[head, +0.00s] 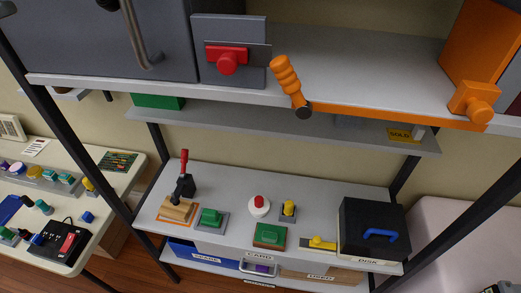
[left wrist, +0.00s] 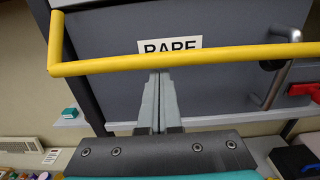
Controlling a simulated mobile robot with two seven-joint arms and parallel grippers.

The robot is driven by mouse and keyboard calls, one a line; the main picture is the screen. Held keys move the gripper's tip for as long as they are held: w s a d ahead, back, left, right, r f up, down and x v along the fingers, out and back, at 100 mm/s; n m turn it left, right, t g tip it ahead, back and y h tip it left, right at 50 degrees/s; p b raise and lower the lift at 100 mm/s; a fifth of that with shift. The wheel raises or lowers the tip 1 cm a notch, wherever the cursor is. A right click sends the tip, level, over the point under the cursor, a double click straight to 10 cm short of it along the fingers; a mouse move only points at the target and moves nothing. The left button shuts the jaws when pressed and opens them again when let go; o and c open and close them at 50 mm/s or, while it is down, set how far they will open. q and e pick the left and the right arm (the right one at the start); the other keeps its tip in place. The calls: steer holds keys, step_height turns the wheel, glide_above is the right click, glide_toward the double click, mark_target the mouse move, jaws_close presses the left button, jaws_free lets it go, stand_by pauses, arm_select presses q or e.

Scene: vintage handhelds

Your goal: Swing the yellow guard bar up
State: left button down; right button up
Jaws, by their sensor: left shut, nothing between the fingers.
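The yellow guard bar (left wrist: 200,57) runs across the left wrist view in front of a grey cabinet door (left wrist: 110,95). The bar and left gripper cannot be made out in the head view. My right gripper is not in view.
The grey cabinet (head: 95,45) has a metal handle (head: 138,35), also in the left wrist view (left wrist: 275,85). To its right are a red knob (head: 227,63) on a grey plate and an orange handle (head: 286,80). A lower shelf (head: 328,205) holds several devices and a black box (head: 372,225).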

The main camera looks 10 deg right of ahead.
arm_select(q)
steer(key=shift+s+a+r, duration=0.1)
steer(key=shift+s+r, duration=0.1)
steer(key=shift+r, duration=0.1)
steer(key=shift+r, duration=0.1)
steer(key=shift+s+a+r, duration=0.15)
steer(key=shift+s+r, duration=0.15)
steer(key=shift+r, duration=0.4)
steer(key=shift+w+d+r+p, duration=0.15)
steer(key=shift+w+r+p, duration=0.2)
steer(key=shift+r+p, duration=0.55)
steer(key=shift+w+d+r+p, duration=0.15)
steer(key=shift+w+r+p, duration=0.2)
steer(key=shift+r+p, duration=0.45)
steer(key=shift+f, duration=0.15)
